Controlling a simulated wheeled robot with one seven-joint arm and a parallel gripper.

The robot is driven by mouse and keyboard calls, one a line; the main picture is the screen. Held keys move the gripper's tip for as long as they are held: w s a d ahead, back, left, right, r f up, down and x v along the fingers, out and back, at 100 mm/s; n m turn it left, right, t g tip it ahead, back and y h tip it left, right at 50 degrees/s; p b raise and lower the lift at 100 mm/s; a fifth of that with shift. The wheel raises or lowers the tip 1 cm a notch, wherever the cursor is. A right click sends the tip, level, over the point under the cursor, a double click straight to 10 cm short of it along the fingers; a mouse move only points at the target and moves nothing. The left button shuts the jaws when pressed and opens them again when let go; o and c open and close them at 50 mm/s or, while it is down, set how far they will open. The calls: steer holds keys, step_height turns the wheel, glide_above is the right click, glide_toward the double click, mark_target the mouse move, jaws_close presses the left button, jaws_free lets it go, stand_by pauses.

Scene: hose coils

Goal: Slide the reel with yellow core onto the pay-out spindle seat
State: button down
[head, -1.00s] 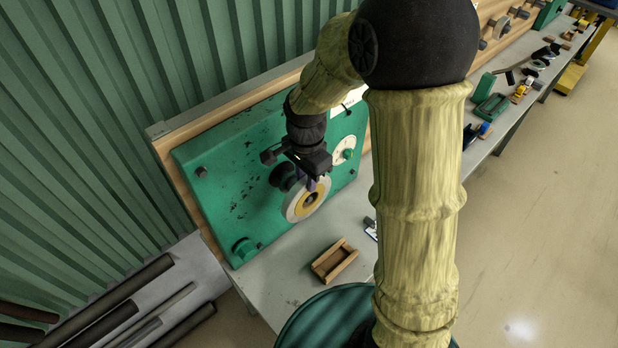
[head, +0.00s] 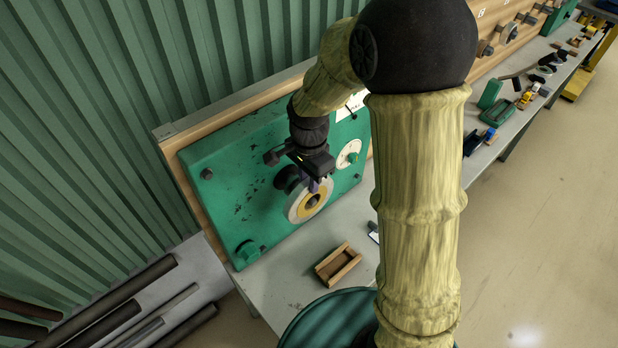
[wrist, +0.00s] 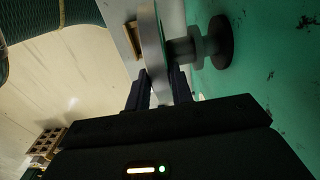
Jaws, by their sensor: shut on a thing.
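The reel with the yellow core (head: 294,209) has a pale rim around a yellow ring with a dark centre. My gripper (head: 316,187) is shut on its upper rim. In the wrist view the reel (wrist: 151,35) is seen edge-on between my two fingers (wrist: 160,92). The pay-out spindle (head: 284,175) stands out from the green panel, partly hidden behind my gripper and the reel. In the wrist view its grey stepped shaft (wrist: 188,47) and dark base (wrist: 222,43) are in line beside the reel. The reel is apart from the panel; I cannot tell whether the shaft enters its bore.
A small wooden box (head: 338,265) sits on the grey bench (head: 290,268) below. Several tools lie farther along the bench.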

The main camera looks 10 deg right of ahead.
steer(key=shift+w+r, duration=0.1)
steer(key=shift+w, duration=0.1)
steer(key=shift+w+a, duration=0.35)
steer(key=shift+w, duration=0.05)
steer(key=shift+w+a, duration=0.1)
steer(key=shift+w, duration=0.1)
steer(key=shift+w+a+p, duration=0.2)
steer(key=shift+w+p, duration=0.1)
steer(key=shift+p, duration=0.05)
steer(key=shift+w+a, duration=0.35)
steer(key=shift+w, duration=0.15)
steer(key=c, duration=1.1)
jaws_free()
steer(key=shift+s, duration=0.1)
steer(key=shift+c, duration=0.2)
steer(key=shift+o, duration=0.2)
steer(key=shift+r+p, duration=1.35)
steer(key=shift+r, duration=0.1)
